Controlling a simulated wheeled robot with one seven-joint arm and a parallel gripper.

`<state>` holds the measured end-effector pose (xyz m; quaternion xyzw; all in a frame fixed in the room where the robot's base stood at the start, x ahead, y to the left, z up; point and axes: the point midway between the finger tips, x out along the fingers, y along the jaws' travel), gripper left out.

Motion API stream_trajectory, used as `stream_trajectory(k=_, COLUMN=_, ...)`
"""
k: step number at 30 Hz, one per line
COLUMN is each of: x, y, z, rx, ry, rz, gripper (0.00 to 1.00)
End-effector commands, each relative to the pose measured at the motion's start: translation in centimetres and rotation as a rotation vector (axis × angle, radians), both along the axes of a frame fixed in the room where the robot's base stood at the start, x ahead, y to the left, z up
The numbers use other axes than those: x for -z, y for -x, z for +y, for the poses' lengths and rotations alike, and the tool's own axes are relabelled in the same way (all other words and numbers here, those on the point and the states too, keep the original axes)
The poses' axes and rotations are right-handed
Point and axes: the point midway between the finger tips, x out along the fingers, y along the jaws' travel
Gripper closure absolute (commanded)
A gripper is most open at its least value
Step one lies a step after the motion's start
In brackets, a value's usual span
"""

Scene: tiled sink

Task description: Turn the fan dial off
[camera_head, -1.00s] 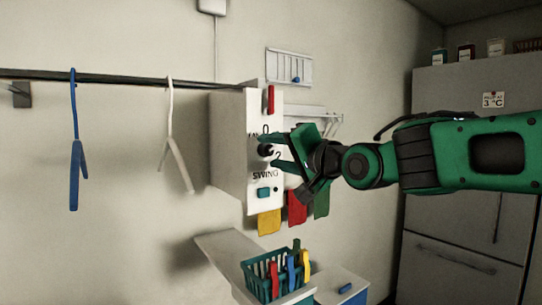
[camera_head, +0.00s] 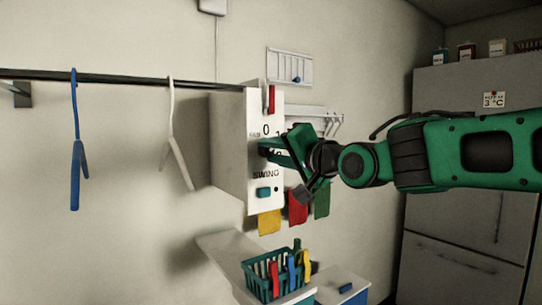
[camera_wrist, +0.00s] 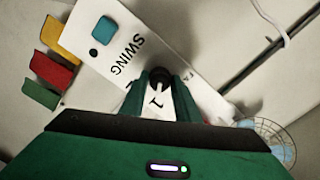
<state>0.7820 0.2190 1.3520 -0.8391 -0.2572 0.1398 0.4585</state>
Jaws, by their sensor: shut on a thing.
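The white fan control box (camera_head: 232,150) is fixed to the wall. Its front panel carries a red piece at the top, a "0" mark, the word SWING and a teal button (camera_head: 264,191). The black fan dial (camera_wrist: 157,79) sits between my two fingertips in the wrist view, with a "1" mark close by it. My gripper (camera_wrist: 157,88) is shut on the dial. Which mark the dial points at cannot be told.
A rail with a blue hanger (camera_head: 76,170) and a white hanger (camera_head: 179,150) runs left of the box. Yellow, red and green cloths (camera_head: 269,221) hang under it. A teal basket (camera_head: 262,285) of pegs stands below. A grey fridge (camera_head: 460,230) stands at the right.

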Motion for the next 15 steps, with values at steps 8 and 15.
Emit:
stream_trajectory(k=8, x=0.27, y=-0.03, z=-0.12, rx=0.002, ry=0.150, rz=-0.094, gripper=0.94)
stream_trajectory(k=15, x=0.33, y=-0.07, z=-0.19, rx=0.003, ry=0.337, rz=-0.219, gripper=0.94)
